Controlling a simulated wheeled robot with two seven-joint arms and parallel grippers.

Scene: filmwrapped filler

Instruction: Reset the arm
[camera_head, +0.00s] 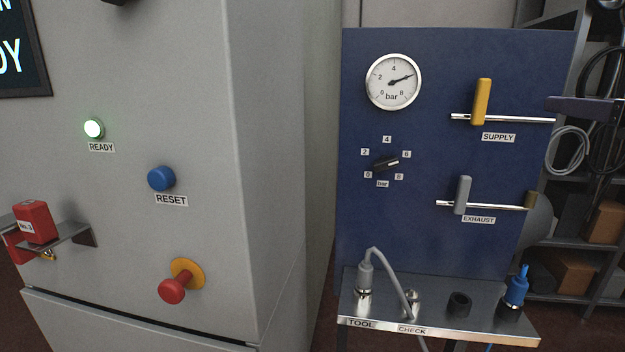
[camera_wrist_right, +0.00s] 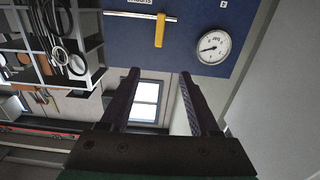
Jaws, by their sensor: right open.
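The blue RESET button (camera_head: 161,179) is on the grey cabinet front, above its label. The READY lamp (camera_head: 94,128) glows green to its upper left. A red mushroom button (camera_head: 172,290) on a yellow collar stands out below. My right gripper shows as a dark finger (camera_head: 583,108) at the right edge, beside the blue panel and well away from the cabinet buttons. In the right wrist view my right gripper (camera_wrist_right: 160,75) is open, its two dark fingers apart with nothing between them. My left gripper is out of view.
The blue panel (camera_head: 430,235) carries a gauge (camera_head: 393,82), a dark knob (camera_head: 385,163), a yellow SUPPLY handle (camera_head: 481,102) and a grey EXHAUST handle (camera_head: 463,195). A metal shelf (camera_head: 440,322) juts out below. A red padlock (camera_head: 34,222) sits at the left bracket.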

